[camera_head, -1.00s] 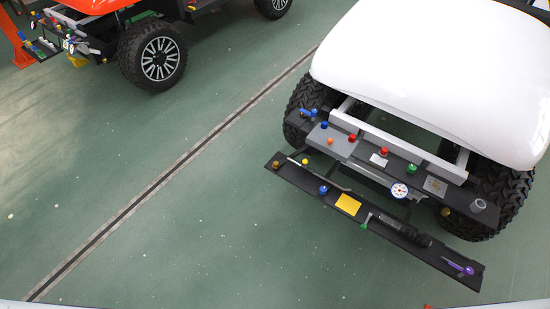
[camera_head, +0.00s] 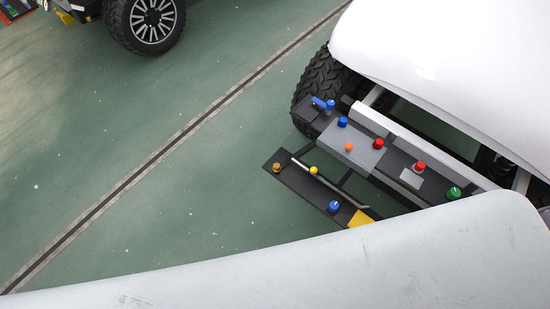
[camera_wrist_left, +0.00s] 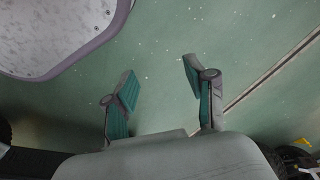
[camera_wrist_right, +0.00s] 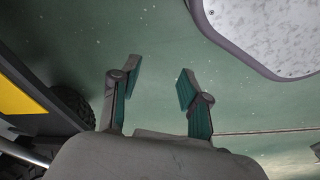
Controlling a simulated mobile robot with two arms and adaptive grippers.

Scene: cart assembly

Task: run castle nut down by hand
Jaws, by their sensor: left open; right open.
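No castle nut can be made out for sure; the parts on the cart's front shelves are small in the head view. The upper shelf (camera_head: 398,167) carries several coloured knobs, among them a blue one (camera_head: 342,122), a red one (camera_head: 378,143) and a green one (camera_head: 453,193). The lower shelf (camera_head: 295,178) carries a gold knob (camera_head: 277,168), a yellow one (camera_head: 313,170) and a blue one (camera_head: 334,207). My left gripper (camera_wrist_left: 160,75) is open and empty over bare floor. My right gripper (camera_wrist_right: 156,75) is open and empty, also over floor. Neither gripper shows in the head view.
A white cart body (camera_head: 450,60) stands behind the shelves, with a black tyre (camera_head: 322,85) at its left. Another vehicle's wheel (camera_head: 150,20) is at the top left. Green floor (camera_head: 130,215) is free at left.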

